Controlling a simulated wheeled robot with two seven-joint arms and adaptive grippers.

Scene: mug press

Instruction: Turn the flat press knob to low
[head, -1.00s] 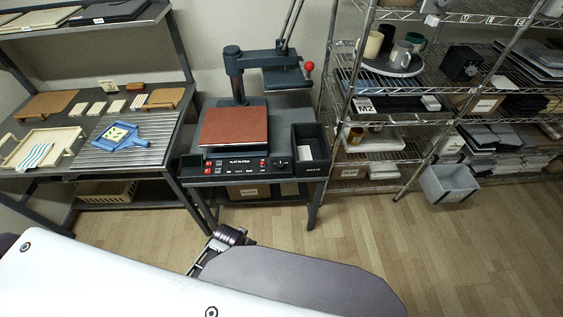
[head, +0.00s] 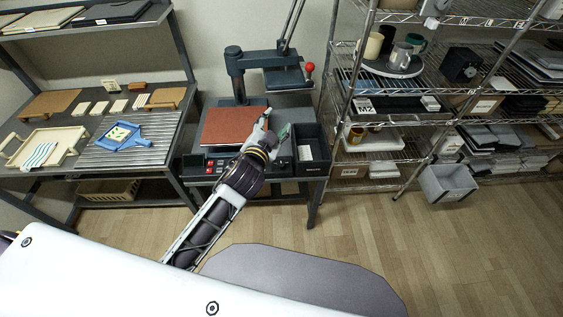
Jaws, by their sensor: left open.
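The flat press (head: 243,85) stands on a dark stand, with its upper plate swung off to the right of the brown lower pad (head: 228,125). Its front control panel (head: 222,166) has red switches at the left. The dark knob (head: 283,163) is at the panel's right end, just right of my left wrist; its setting is too small to read. My left gripper (head: 276,123) is open and empty, above the right part of the press, with its fingers pointing away past the panel. My left forearm hides the middle of the panel. My right gripper is not in view.
A dark open bin (head: 311,150) sits right of the panel, close to my left gripper. A table (head: 150,172) with trays is at the left, and a wire shelf (head: 400,130) with mugs at the right. The floor ahead is clear.

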